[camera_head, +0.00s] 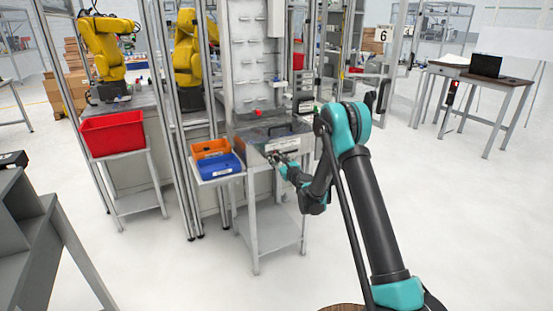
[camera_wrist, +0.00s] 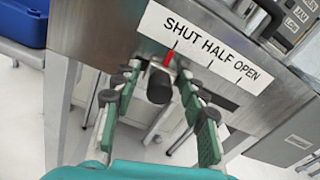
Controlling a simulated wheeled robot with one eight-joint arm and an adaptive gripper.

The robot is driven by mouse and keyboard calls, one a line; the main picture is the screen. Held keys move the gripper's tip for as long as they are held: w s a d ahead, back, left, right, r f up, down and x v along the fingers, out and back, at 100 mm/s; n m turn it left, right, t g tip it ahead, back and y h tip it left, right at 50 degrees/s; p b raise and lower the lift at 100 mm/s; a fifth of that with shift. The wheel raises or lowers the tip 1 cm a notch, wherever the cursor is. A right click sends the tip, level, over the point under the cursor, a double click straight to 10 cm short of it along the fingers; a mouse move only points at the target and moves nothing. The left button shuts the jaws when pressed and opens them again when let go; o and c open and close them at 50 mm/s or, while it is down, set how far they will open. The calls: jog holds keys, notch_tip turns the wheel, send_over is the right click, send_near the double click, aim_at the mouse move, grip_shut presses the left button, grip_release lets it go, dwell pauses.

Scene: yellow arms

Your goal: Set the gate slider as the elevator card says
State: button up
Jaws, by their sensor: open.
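The gate slider shows in the wrist view as a dark round knob (camera_wrist: 159,86) with a red pointer (camera_wrist: 168,59) above it. The pointer stands at the mark under SHUT on a white label (camera_wrist: 205,48) reading SHUT, HALF, OPEN from left to right. A dark slot (camera_wrist: 222,98) runs to the right of the knob. My gripper (camera_wrist: 160,73) is open, one finger on each side of the knob, with visible gaps. In the head view my gripper (camera_head: 276,157) is at the front of the metal bench. I cannot make out the elevator card in either view.
A blue bin (camera_head: 222,166) and an orange bin (camera_head: 211,148) stand left of the metal bench (camera_head: 250,141). A dark keypad-like unit (camera_wrist: 298,18) sits above right of the label. The floor (camera_head: 440,220) to the right is clear.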

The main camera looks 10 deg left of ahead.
grip_shut()
jog(key=w+d, duration=0.1)
jog(key=d, duration=0.1)
jog(key=w+d, duration=0.1)
jog(key=d, duration=0.1)
jog(key=shift+w, duration=0.35)
grip_release()
jog(key=shift+d, duration=0.1)
jog(key=v, duration=0.7)
jog(key=shift+s+d, duration=0.15)
jog(key=shift+s, duration=0.05)
